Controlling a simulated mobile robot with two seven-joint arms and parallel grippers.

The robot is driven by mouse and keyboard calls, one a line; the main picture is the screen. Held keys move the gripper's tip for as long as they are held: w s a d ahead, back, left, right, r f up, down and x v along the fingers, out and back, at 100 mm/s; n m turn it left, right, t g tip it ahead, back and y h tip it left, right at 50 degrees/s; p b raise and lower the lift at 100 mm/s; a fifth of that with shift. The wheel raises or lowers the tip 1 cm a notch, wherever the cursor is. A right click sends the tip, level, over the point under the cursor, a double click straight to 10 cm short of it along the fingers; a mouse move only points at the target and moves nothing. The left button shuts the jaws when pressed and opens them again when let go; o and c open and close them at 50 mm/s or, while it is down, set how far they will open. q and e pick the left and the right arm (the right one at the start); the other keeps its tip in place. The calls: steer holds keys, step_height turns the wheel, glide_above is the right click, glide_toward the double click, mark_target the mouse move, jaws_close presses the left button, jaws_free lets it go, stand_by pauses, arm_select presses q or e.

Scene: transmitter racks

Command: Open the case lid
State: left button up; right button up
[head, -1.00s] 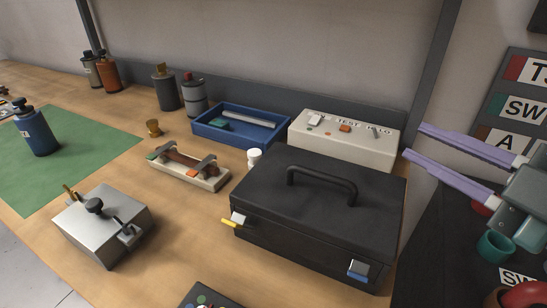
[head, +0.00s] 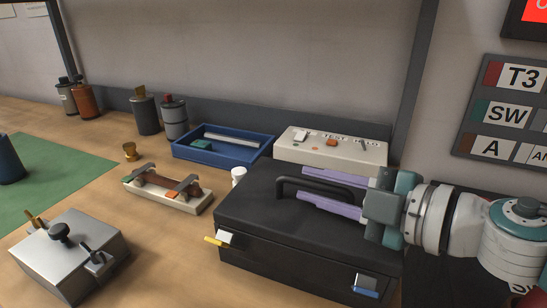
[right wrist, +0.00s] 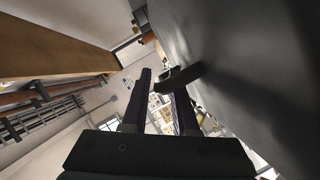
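The black case (head: 300,255) stands at the table's front right, its lid (head: 255,205) shut. An arched black handle (head: 290,186) is on the lid's top. One latch (head: 224,238) with a yellow tab is at the case's front left. Another latch (head: 366,286) with a blue tab is at its front right. My right gripper (head: 301,181) is open over the lid, its purple fingers apart around the handle's level. In the right wrist view the handle (right wrist: 180,77) shows close to the fingertips; I cannot tell whether they touch it. My left gripper is out of view.
A cream test box (head: 330,150) and a blue tray (head: 215,150) stand behind the case. A small white jar (head: 238,175) is close to its left back corner. A fuse-like block (head: 168,192) and a metal box (head: 68,262) are to the left.

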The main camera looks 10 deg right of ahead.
steer(key=shift+w, duration=0.1)
steer(key=shift+c, duration=0.4)
jaws_close()
stand_by(1.0)
